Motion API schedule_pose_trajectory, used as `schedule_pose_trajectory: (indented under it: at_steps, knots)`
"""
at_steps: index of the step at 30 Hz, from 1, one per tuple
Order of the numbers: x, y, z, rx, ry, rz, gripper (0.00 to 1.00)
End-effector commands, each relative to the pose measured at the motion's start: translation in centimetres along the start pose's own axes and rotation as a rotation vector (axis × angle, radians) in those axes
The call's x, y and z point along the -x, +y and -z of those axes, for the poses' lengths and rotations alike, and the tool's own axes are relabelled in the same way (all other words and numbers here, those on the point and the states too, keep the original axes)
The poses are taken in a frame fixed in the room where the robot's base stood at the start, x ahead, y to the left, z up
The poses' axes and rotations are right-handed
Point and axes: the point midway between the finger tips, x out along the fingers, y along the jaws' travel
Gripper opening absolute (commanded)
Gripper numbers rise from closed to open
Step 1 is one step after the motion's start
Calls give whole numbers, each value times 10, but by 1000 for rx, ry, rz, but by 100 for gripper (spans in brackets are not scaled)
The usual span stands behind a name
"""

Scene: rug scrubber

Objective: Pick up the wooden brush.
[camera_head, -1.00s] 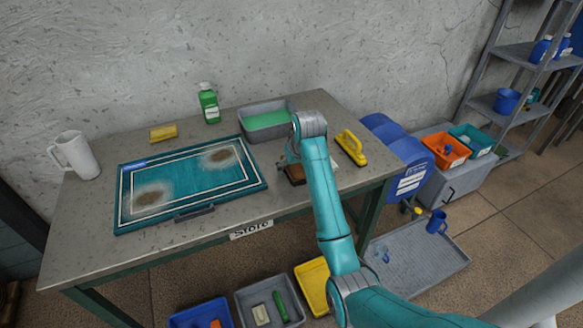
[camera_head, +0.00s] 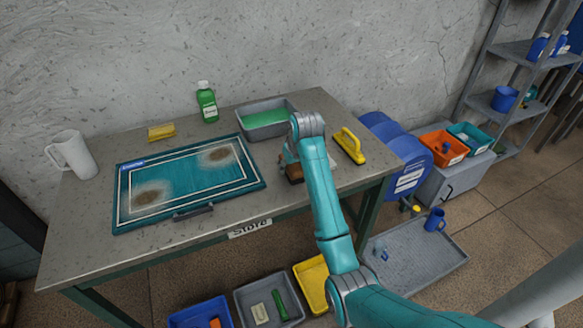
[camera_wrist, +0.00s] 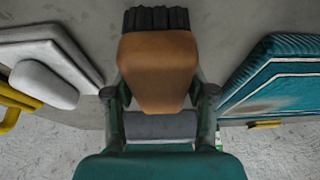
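The wooden brush has a brown block and dark bristles. In the wrist view the wooden brush (camera_wrist: 158,62) fills the space between my fingers, with its bristles at the top of the picture. My gripper (camera_wrist: 159,88) has a finger close against each side of the block and looks shut on it. In the head view the wooden brush (camera_head: 293,172) shows in part at the right of the worktable (camera_head: 95,240), and my arm hides most of the gripper there. I cannot tell whether the brush is clear of the tabletop.
A teal rug (camera_head: 190,182) with two stains lies left of the brush. A grey tub of green liquid (camera_head: 262,122) stands behind, near a green bottle (camera_head: 207,103). A yellow-handled scrubber (camera_head: 348,146) lies to the right. A white jug (camera_head: 72,154) and yellow sponge (camera_head: 161,132) are farther left.

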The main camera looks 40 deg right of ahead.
Motion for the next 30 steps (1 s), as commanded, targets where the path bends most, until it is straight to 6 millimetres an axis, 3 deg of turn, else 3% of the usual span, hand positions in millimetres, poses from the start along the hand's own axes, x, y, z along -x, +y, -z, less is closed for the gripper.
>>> schedule_pose_trajectory:
  at_steps: [1,3,4,14,30]
  knots:
    - [0,0,0,0,0,0,34]
    - [0,0,0,0,0,0,16]
    - [0,0,0,0,0,0,12]
    - [5,0,3,0,2,0,12]
    - [87,0,37,0,3,0,12]
